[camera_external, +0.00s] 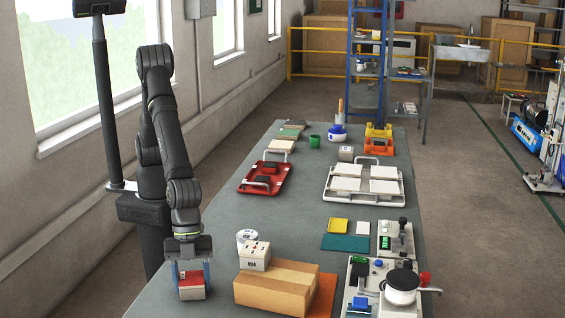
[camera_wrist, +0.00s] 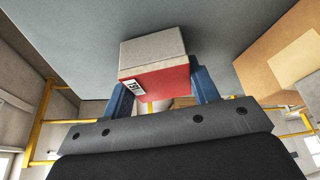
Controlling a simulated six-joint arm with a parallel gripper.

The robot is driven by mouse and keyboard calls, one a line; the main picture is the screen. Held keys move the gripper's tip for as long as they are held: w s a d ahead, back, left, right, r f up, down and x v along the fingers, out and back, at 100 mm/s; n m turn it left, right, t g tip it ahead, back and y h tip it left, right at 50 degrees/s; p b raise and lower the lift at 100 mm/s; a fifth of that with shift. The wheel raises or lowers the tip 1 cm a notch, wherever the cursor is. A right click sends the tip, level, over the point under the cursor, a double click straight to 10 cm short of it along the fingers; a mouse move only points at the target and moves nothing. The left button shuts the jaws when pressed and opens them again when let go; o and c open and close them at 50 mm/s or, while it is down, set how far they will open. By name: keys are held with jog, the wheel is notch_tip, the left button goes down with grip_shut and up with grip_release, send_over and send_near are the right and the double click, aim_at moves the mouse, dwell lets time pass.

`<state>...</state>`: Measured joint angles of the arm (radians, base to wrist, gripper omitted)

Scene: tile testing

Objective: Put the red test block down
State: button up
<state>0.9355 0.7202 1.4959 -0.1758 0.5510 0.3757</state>
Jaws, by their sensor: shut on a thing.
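The red test block (camera_external: 192,289) has a grey face and red sides, and it is between the fingers of my gripper (camera_external: 192,276) at the near left of the table. In the wrist view the block (camera_wrist: 155,85) shows its red side with a small black-and-white label. The blue fingers of my gripper (camera_wrist: 160,88) are shut on it from both sides. Whether the block touches the table top or hangs just above it, I cannot tell.
A red tray (camera_external: 265,178) and a white tray with tiles (camera_external: 340,197) stand farther back. The grey table (camera_external: 215,222) is bare behind the block.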

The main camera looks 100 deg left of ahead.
jog(key=o, duration=1.2)
jog(key=shift+f, duration=0.1)
jog(key=shift+o, duration=0.2)
jog(key=shift+r, duration=0.35)
jog(key=v, duration=1.1)
jog(key=shift+s+a+r, duration=0.15)
jog(key=shift+a+r, duration=0.15)
